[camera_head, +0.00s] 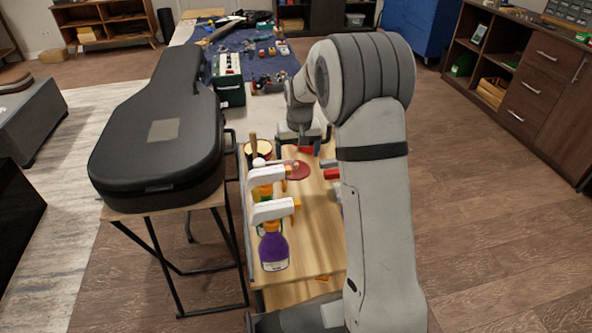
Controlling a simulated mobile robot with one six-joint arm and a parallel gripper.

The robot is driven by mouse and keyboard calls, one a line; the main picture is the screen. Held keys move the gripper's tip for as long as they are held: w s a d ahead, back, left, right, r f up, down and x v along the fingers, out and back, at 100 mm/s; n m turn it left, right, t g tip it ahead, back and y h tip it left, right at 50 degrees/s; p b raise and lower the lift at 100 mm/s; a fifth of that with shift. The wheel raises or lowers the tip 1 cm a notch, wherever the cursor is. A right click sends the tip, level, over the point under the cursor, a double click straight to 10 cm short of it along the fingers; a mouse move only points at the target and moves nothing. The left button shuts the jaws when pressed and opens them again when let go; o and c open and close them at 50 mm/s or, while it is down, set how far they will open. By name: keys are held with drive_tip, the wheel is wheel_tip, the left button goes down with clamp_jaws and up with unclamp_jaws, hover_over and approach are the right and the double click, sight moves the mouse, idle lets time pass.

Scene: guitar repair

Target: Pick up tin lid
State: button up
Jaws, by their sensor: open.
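A flat dark red disc (299,170), which looks like the tin lid, lies on the light wooden cart top (310,240). A round tin (258,148) with a pale top and dark red side stands to its left, behind the spray bottles. My gripper (304,149) is above the far part of the cart top, beyond the disc in the picture. Its jaws are apart, and I see nothing held in them. My arm hides the right side of the cart top.
Spray bottles with white heads, one of them purple (273,250), stand along the cart's left edge. A red item (332,174) lies right of the disc. A black guitar case (160,140) rests on a stand at left. A cluttered workbench (245,50) is behind.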

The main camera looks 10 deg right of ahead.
sight(296, 164)
drive_tip(key=f, duration=0.2)
drive_tip(key=w+f, duration=0.1)
drive_tip(key=f, duration=0.2)
drive_tip(key=shift+a, duration=0.2)
drive_tip(key=shift+c, duration=0.3)
